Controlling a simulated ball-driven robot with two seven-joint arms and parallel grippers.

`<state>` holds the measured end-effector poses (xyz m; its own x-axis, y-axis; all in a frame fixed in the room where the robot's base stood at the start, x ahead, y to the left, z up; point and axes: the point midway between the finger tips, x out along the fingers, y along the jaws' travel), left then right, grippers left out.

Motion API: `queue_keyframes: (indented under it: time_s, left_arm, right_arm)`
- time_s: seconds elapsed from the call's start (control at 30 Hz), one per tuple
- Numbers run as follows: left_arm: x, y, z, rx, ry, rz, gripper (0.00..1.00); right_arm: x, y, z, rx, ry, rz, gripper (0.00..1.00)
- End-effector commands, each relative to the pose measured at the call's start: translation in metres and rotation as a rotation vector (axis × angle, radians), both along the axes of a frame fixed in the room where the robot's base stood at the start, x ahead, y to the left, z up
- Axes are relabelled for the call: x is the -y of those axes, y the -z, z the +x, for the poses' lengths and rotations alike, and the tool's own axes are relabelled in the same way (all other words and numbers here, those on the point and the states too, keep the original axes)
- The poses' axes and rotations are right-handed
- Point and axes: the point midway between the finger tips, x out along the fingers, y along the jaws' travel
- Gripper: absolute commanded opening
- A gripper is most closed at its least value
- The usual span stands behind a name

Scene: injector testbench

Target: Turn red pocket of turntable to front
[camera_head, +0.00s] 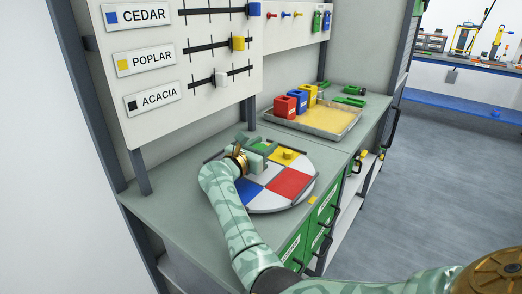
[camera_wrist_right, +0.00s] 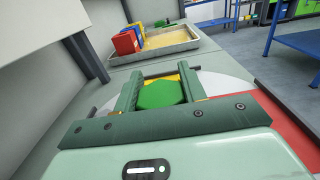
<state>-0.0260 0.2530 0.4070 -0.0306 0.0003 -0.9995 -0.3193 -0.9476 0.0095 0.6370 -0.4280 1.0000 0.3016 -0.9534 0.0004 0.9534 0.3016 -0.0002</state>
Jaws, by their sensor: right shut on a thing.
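The round turntable (camera_head: 268,207) lies on the grey-green bench with coloured pockets and a pale rim. Its red pocket (camera_head: 290,183) is on the side toward the bench's front edge, near a small yellow mark (camera_head: 312,199). The blue pocket (camera_head: 249,189) is left of it, and the yellow pocket (camera_head: 291,155) with a yellow piece is behind it. My right gripper (camera_head: 266,149) is over the turntable's far part. In the wrist view its fingers are shut on a green hexagonal piece (camera_wrist_right: 160,94). Red also shows at right there (camera_wrist_right: 290,122). My left gripper is not in view.
A tray (camera_head: 331,132) with yellow contents holds red, blue and yellow blocks behind the turntable. Green items (camera_head: 353,90) lie beyond it. A panel (camera_head: 165,75) with CEDAR, POPLAR and ACACIA sliders hangs above. Green drawers (camera_head: 322,215) are below the bench's front edge.

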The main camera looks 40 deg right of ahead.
Motion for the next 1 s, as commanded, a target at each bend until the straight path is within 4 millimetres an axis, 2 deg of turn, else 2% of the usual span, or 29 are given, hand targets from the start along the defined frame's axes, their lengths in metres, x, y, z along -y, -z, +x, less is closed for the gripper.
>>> queue_keyframes:
  time_s: [0.03, 0.67, 0.7, 0.73, 1.0]
  left_arm:
    - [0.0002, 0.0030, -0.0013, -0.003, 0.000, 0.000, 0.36]
    - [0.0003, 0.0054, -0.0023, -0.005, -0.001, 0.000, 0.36]
    - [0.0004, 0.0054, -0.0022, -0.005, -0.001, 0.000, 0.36]
    - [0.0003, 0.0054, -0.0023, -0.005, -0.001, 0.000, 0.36]
    - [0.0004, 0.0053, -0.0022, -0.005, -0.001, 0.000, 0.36]
  right_arm:
    - [-0.0008, 0.0041, 0.0005, -0.004, 0.005, 0.002, 0.00]
    - [-0.0003, 0.0014, -0.0006, -0.002, 0.030, 0.003, 0.00]
    - [-0.0003, 0.0013, -0.0006, -0.002, 0.030, 0.003, 0.52]
    - [-0.0002, 0.0013, -0.0006, -0.002, 0.029, 0.003, 0.60]
    - [-0.0002, 0.0005, -0.0005, 0.000, 0.029, 0.001, 0.63]
